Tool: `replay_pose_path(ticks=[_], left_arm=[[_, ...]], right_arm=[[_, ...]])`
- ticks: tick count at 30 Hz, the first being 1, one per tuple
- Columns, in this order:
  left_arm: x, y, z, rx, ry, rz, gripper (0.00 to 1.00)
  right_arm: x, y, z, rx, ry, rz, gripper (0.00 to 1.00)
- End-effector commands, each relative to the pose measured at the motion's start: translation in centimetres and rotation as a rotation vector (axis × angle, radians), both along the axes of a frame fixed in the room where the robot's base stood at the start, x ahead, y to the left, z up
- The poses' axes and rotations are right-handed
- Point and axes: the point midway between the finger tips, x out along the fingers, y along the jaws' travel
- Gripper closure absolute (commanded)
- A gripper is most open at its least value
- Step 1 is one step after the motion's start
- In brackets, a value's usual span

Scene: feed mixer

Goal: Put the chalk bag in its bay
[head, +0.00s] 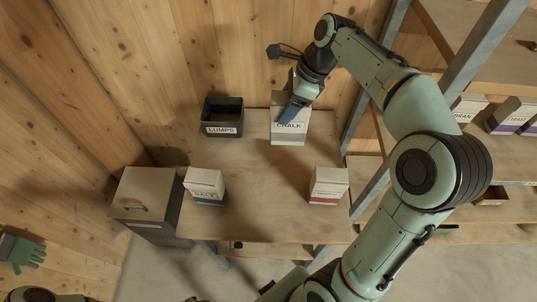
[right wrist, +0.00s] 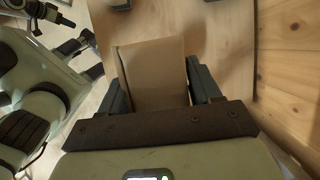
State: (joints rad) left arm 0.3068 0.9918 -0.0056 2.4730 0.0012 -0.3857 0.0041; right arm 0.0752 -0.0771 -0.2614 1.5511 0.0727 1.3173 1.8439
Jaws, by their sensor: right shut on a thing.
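The chalk bag (head: 288,138) is a pale box-like bag with a dark CHALK label. It is at the back of the wooden table, right of the LUMPS bin, in the head view. My right gripper (head: 291,108) is shut on its upper part from above. In the right wrist view the bag (right wrist: 152,72) shows as a plain brown face between the two dark fingers (right wrist: 155,90). I cannot tell whether its base touches the table. I cannot make out which spot is its bay. My left gripper is not in view.
A black LUMPS bin (head: 222,104) stands left of the bag. A blue-banded bag (head: 204,184) and a red-banded bag (head: 328,186) stand nearer the front. A grey lidded box (head: 146,196) is at the left. Metal-framed shelves with bags (head: 505,112) are at the right. The table's middle (head: 262,185) is clear.

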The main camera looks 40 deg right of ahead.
Motion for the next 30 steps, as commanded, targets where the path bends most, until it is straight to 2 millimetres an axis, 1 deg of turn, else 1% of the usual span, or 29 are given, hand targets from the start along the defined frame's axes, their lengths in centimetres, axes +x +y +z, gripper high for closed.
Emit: replay_pose_path(ticks=[2, 5, 8, 15, 19, 22, 28, 30], left_arm=[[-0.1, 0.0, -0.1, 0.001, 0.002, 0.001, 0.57], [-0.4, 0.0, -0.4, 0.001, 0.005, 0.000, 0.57], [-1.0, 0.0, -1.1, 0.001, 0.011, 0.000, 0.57], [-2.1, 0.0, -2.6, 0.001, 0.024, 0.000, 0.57], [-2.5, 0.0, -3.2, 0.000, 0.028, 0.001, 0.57], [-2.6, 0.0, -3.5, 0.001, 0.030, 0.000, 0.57], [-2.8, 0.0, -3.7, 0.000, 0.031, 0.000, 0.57], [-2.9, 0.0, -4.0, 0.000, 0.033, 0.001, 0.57]], right_arm=[[0.0, 0.0, -0.1, 0.000, -0.003, 0.000, 1.00], [-0.1, 0.0, -1.2, 0.002, 0.001, 0.000, 1.00], [-0.1, 0.1, -3.4, 0.002, 0.004, 0.000, 1.00], [-0.1, 0.1, -9.4, 0.001, 0.004, 0.000, 1.00], [-0.1, 0.0, -12.1, 0.000, 0.002, -0.001, 1.00], [0.0, 0.0, -13.5, 0.000, 0.000, 0.000, 1.00], [0.0, 0.0, -14.7, 0.000, -0.002, -0.002, 1.00], [0.0, 0.0, -15.6, 0.000, 0.000, 0.000, 1.00]])
